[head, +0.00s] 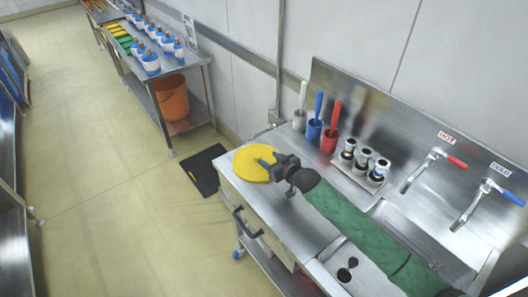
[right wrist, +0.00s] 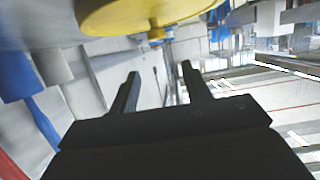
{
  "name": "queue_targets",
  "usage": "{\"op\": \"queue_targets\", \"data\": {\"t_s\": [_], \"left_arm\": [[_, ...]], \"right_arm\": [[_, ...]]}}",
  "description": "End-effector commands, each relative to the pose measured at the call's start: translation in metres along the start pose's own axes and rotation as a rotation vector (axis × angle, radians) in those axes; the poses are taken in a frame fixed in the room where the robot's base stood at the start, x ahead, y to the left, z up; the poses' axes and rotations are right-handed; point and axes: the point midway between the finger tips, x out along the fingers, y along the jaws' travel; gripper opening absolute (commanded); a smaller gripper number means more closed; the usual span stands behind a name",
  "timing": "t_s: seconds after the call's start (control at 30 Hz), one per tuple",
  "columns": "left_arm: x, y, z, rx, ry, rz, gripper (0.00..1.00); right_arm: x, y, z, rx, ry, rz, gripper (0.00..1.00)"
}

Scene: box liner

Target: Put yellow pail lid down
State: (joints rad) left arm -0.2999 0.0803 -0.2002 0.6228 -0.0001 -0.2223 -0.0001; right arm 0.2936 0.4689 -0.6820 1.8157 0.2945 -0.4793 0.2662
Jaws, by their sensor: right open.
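The round yellow pail lid (head: 246,166) is at the left end of the steel counter in the head view. It also shows at the top of the right wrist view (right wrist: 140,14), with a small yellow knob below its disc. My right gripper (head: 268,162) overlaps the lid's right part in the head view. In the right wrist view its two dark fingers (right wrist: 159,70) are apart with nothing between them, and the knob lies just beyond the fingertips. I cannot tell whether the lid touches the counter. My left gripper is not in view.
White, blue and red holders with brushes (head: 314,132) stand at the counter's back, beside a rack of bottles (head: 362,162). The sink and taps are to the right. An orange pail (head: 172,99) stands under the far table. A black mat (head: 204,170) lies on the floor.

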Motion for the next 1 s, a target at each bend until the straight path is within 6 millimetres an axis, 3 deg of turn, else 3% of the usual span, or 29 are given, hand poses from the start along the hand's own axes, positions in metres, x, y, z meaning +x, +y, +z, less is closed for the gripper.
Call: {"op": "queue_targets", "data": {"t_s": [0.1, 0.3, 1.0], "left_arm": [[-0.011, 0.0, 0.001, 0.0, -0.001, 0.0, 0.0], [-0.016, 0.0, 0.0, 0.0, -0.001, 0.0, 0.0], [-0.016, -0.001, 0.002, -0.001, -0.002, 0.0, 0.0]], "right_arm": [[-0.018, 0.0, -0.003, 0.0, 0.0, 0.0, 0.48], [-0.031, 0.001, -0.001, 0.0, 0.001, 0.001, 0.48], [-0.032, 0.0, -0.001, 0.0, 0.002, 0.0, 0.48]]}}
